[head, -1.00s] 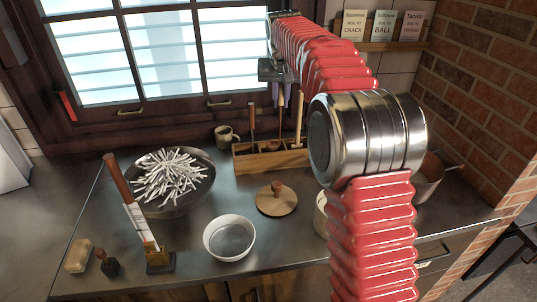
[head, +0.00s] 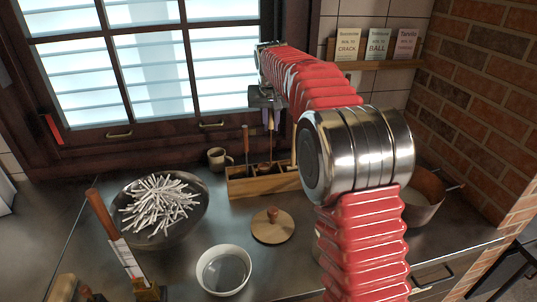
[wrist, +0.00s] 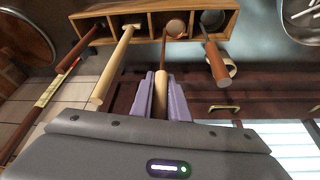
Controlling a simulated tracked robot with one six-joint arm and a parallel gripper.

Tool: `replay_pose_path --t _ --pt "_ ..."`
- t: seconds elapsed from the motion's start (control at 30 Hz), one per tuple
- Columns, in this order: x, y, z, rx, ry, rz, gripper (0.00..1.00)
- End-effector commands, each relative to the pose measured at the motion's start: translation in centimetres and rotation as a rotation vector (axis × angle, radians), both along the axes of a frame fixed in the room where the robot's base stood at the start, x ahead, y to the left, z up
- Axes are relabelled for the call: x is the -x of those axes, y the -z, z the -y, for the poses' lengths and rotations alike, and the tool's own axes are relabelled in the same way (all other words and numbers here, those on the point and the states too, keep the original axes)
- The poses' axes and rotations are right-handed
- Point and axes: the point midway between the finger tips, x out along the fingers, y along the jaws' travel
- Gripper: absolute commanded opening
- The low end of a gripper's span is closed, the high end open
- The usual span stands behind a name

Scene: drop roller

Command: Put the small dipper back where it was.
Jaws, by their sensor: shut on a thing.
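My gripper (wrist: 162,100) has purple fingers and is shut on the pale wooden handle of the small dipper (wrist: 161,90). The dipper's thin brown stem runs from the fingers to a round cup at a compartment of the wooden box (wrist: 228,31). Whether the cup rests inside or hangs just above I cannot tell. In the head view, my gripper (head: 268,118) is above the box (head: 238,187) and the dipper (head: 269,146) hangs roughly upright below it.
In the wrist view, a brown-handled tool (wrist: 216,62) and a pale-handled tool (wrist: 116,66) stand in the box on either side. A mug (head: 217,158), a round wooden lid (head: 272,228), a white bowl (head: 224,270) and a wide pan (head: 130,222) are nearby on the counter.

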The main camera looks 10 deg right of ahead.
Motion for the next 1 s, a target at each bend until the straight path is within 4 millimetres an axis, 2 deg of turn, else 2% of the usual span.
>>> replay_pose_path --t 0.1,0.2,0.57,0.9,1.0 --pt "0.1 2.0 0.1 0.000 0.000 -0.002 0.00" --pt "0.0 3.1 0.1 0.001 0.000 -0.001 0.00" --pt "0.0 3.4 0.1 0.000 0.002 0.001 0.00" --pt "0.0 6.8 0.2 0.000 0.003 -0.001 0.00" --pt "0.0 7.1 0.2 -0.001 0.003 0.001 0.00"
